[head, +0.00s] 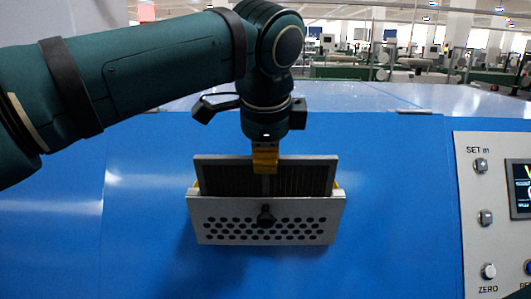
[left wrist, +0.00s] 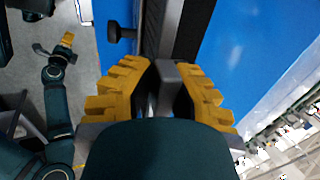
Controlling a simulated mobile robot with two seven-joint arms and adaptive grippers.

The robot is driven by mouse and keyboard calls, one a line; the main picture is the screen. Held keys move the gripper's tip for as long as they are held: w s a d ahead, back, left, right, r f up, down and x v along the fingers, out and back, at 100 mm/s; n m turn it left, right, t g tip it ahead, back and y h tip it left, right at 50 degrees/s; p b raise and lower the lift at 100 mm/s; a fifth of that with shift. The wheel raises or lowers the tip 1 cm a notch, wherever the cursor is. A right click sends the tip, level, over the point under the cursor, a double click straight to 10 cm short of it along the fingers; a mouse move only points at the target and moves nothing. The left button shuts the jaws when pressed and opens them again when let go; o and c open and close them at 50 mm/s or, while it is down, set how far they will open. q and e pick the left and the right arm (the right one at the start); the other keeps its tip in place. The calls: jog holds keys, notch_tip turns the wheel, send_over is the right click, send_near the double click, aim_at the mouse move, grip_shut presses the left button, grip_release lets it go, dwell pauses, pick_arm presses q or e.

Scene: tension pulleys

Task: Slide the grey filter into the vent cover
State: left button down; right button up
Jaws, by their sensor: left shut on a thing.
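The grey filter (head: 303,180), a flat framed panel with dark slats, stands upright behind the front plate of the vent cover (head: 215,205). Its upper part shows above the plate; its lower part is hidden. The vent cover is a light grey box with rows of round holes and a dark knob, on the blue machine front. My left gripper (head: 265,160) is shut on the filter at its top middle. In the left wrist view, the yellow fingers of the left gripper (left wrist: 166,88) are on both sides of a grey tab. My right gripper (left wrist: 67,40) shows small there.
The blue machine front (head: 400,190) is clear around the vent cover. A control panel (head: 485,225) with knobs and a screen is at the right. The knob (left wrist: 115,33) of the cover sticks out in the left wrist view.

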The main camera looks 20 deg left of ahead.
aim_at(266, 178)
pick_arm(q)
jog(key=shift+s+b+x, duration=0.25)
jog(key=shift+b+x, duration=0.45)
jog(key=shift+x, duration=0.75)
jog(key=shift+f, duration=0.2)
jog(key=shift+f, duration=0.1)
dwell(0.3)
jog(key=shift+s+b+x, duration=0.1)
jog(key=shift+b+x, duration=0.3)
jog(key=shift+x, duration=0.4)
jog(key=shift+s+b+x, duration=0.15)
jog(key=shift+b+x, duration=0.2)
jog(key=shift+x, duration=0.45)
jog(key=shift+d+f, duration=0.15)
jog(key=shift+f, duration=0.15)
jog(key=c, duration=1)
grip_release()
